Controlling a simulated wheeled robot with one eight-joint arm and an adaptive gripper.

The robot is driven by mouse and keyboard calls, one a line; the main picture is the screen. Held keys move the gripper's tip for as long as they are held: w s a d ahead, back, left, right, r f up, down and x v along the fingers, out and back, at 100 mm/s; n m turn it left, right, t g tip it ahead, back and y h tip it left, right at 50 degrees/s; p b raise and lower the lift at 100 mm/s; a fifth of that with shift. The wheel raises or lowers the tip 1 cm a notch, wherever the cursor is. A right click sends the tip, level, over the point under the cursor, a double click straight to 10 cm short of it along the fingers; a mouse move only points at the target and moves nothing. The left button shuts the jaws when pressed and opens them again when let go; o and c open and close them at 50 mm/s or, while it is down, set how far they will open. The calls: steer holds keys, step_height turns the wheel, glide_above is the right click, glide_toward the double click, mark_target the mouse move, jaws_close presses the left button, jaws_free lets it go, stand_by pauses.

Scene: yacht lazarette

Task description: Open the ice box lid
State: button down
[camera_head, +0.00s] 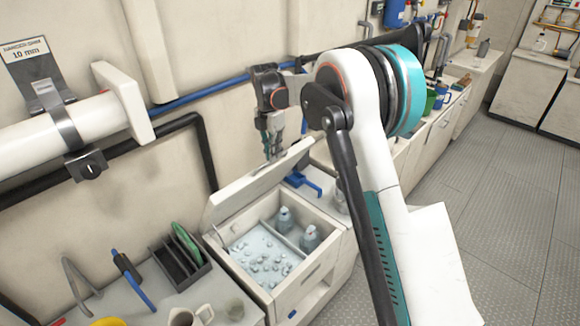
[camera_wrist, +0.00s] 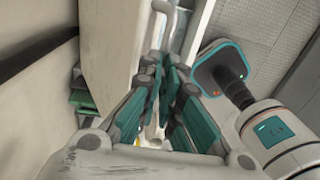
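The ice box (camera_head: 318,258) is a white chest set in the counter, with its front and inside in view in the head view. Its pale lid (camera_head: 250,187) stands raised along the wall side, so the compartments show. Loose ice and two grey bottles (camera_head: 310,238) are inside. My gripper (camera_head: 273,155) points down at the lid's upper edge, near its right part; I cannot tell whether it touches. In the wrist view, the teal-padded fingers (camera_wrist: 165,75) are apart with a narrow gap and nothing clearly held. A pale panel, likely the lid (camera_wrist: 110,45), lies left of them.
A blue-handled tool (camera_head: 303,182) lies on the counter right of the box. A dark rack (camera_head: 180,265) with a green item, a blue-handled tool (camera_head: 132,280) and a mug (camera_head: 190,316) stand to the left. Pipes run along the wall behind. The floor (camera_head: 470,200) at right is clear.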

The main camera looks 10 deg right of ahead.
steer(key=w+a+r+p, duration=0.1)
steer(key=w+a, duration=0.3)
steer(key=w, duration=0.1)
steer(key=shift+r, duration=0.2)
steer(key=shift+a, duration=0.1)
steer(key=c, duration=1.7)
jaws_free()
steer(key=shift+o, duration=0.2)
steer(key=shift+w+a+f, duration=0.2)
steer(key=shift+a+f, duration=0.05)
steer(key=o, duration=0.5)
steer(key=shift+w+a+f, duration=0.1)
steer(key=shift+w, duration=0.05)
